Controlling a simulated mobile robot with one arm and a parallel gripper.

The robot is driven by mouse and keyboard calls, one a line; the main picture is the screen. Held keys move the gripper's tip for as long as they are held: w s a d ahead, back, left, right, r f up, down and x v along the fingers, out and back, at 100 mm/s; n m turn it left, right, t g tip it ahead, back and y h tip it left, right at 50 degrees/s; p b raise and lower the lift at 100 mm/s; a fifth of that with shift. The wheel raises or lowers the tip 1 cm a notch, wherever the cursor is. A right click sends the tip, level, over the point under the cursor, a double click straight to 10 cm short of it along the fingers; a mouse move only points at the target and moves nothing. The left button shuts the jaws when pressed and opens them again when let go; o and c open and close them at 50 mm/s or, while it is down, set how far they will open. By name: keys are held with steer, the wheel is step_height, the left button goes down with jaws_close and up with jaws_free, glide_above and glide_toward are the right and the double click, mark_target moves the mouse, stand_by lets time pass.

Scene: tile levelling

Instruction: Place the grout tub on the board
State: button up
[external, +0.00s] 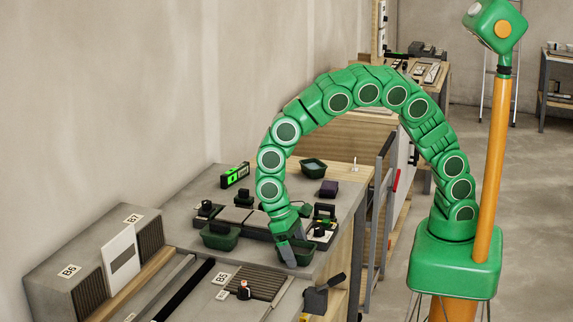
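My gripper (291,252) points down at the front right of the grey worktop. Its grey fingers overlap a small dark green tub (303,254); I cannot tell whether they grip it. A second green tub (220,239) with a dark bar over it stands to the left. A third green tub (313,169) with pale bluish contents stands at the back. I cannot tell which tub is the grout tub. Grey flat tiles (236,214) lie mid-worktop on what may be the board, partly hidden by my arm.
A green-lit device (235,175) stands by the wall. A dark purple block (329,188) sits at the back right. Small black-handled tools (207,210) stand around the tiles. Some bare worktop (275,185) shows behind the tiles.

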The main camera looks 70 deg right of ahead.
steer(key=c, duration=1.2)
steer(key=shift+r, duration=0.1)
steer(key=shift+r, duration=0.3)
step_height(320, 180, up, 3)
steer(key=shift+r, duration=0.1)
steer(key=s+d+r, duration=0.8)
steer(key=s+r, duration=0.1)
steer(key=s, duration=0.2)
steer(key=shift+s+r, duration=0.15)
steer(key=shift+r, duration=0.1)
